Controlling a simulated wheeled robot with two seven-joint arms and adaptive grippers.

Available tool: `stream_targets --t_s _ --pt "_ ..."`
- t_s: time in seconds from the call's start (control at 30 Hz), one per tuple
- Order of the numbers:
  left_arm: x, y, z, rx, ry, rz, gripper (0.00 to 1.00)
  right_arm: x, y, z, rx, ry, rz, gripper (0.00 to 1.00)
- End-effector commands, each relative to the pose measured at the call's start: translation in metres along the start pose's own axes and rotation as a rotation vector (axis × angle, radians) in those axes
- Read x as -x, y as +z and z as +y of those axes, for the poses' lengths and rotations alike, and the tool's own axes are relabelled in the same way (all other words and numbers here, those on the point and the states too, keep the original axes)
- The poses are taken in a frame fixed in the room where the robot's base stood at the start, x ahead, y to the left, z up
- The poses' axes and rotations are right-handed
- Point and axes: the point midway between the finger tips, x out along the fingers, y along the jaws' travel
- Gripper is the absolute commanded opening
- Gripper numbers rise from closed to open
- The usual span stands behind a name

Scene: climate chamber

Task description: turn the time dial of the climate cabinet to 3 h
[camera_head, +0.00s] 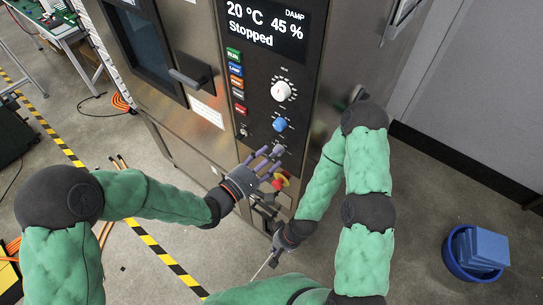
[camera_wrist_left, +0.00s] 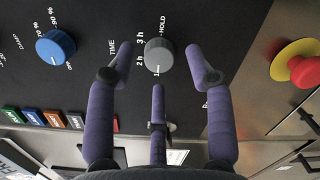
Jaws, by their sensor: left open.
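The climate cabinet (camera_head: 205,107) stands ahead, its display reading 20 °C, 45 % and Stopped. In the left wrist view the grey time dial (camera_wrist_left: 159,54) sits on the black panel, with marks 1, 2 h, 3 h and HOLD around it. Its white pointer line is at the 1 mark. My left gripper (camera_head: 268,155) is open in front of the panel. In the left wrist view its purple fingers stand on either side of the dial, with gaps visible, and the third finger is below it. In the head view the fingers partly cover the dial. My right gripper (camera_head: 274,254) hangs low near the cabinet.
A blue dial (camera_wrist_left: 55,47) and a red emergency stop on a yellow base (camera_wrist_left: 294,62) flank the time dial. A white dial (camera_head: 282,91) and coloured buttons (camera_head: 236,82) are higher up. A blue bucket (camera_head: 456,268) stands on the floor at right.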

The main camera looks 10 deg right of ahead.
Motion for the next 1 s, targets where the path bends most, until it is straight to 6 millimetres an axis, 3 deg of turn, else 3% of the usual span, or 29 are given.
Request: stream_targets --t_s 0.4,0.47,0.6,1.0 --pt "-0.0091 0.0003 -0.0002 0.0 -0.001 0.0 0.53 -0.0007 0.0 0.0002 0.0 0.0 0.0 0.0" --pt "-0.0091 0.0003 -0.0002 0.0 -0.001 0.0 0.42 -0.0007 0.0 0.0002 0.0 0.0 0.0 0.0" --pt "-0.0089 0.0002 -0.0001 0.0 -0.001 0.0 0.02 -0.0007 0.0 0.0002 0.0 0.0 0.0 0.0" --pt "-0.0087 -0.0004 -0.0005 -0.038 -0.005 0.004 0.0 -0.0017 -0.0001 0.0006 0.0 0.0 0.0 0.0"
